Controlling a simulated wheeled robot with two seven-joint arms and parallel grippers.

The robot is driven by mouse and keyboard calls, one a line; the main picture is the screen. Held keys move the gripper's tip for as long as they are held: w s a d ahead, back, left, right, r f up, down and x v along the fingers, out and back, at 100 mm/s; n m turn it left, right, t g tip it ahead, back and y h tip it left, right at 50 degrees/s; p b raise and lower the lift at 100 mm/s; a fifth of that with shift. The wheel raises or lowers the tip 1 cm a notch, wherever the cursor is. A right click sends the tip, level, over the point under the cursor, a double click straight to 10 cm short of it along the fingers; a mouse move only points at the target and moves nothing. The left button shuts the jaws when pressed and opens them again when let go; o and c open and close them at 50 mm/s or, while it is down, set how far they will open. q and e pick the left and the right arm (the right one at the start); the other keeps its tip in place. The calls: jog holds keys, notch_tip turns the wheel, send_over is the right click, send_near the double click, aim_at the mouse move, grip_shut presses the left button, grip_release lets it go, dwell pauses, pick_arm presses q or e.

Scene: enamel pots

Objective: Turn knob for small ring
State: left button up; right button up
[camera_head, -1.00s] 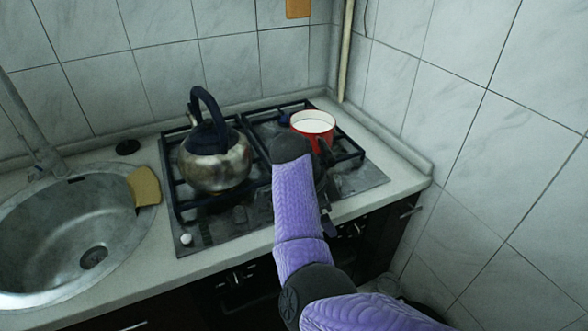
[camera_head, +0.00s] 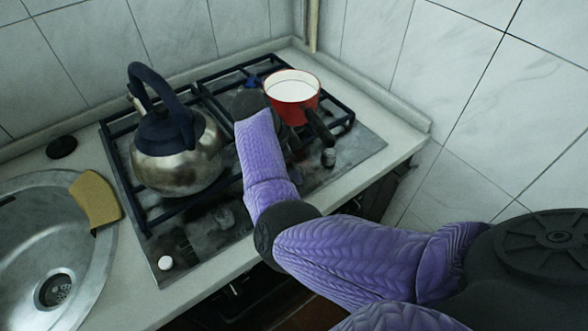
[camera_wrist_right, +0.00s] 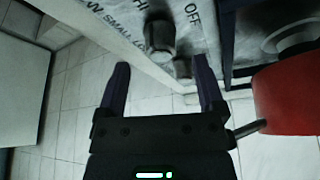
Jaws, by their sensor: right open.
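In the right wrist view a dark knob (camera_wrist_right: 160,38) stands on the stove's panel beside printed words including "SMALL" and "OFF". A second knob (camera_wrist_right: 183,67) shows just below it in the picture. My right gripper (camera_wrist_right: 163,62) is open and empty, its two fingers to either side of the knobs in the picture; I see no contact. In the head view my purple right arm reaches over the stove (camera_head: 190,228), and its gripper is mostly hidden behind it. One dark knob (camera_head: 329,157) shows at the stove's right, and a white knob (camera_head: 165,262) at its front left corner.
A red pot (camera_head: 296,106) with a white inside stands on the back right, its dark handle towards the arm; it also shows in the wrist view (camera_wrist_right: 285,98). A steel kettle (camera_head: 178,155) stands on the left burners. A sink (camera_head: 50,245) and sponge (camera_head: 96,199) lie left.

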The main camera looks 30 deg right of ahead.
jog(key=x, duration=0.3)
jog(key=shift+d+f+b, duration=0.1)
jog(key=shift+f+b, duration=0.2)
jog(key=shift+c, duration=0.3)
grip_shut()
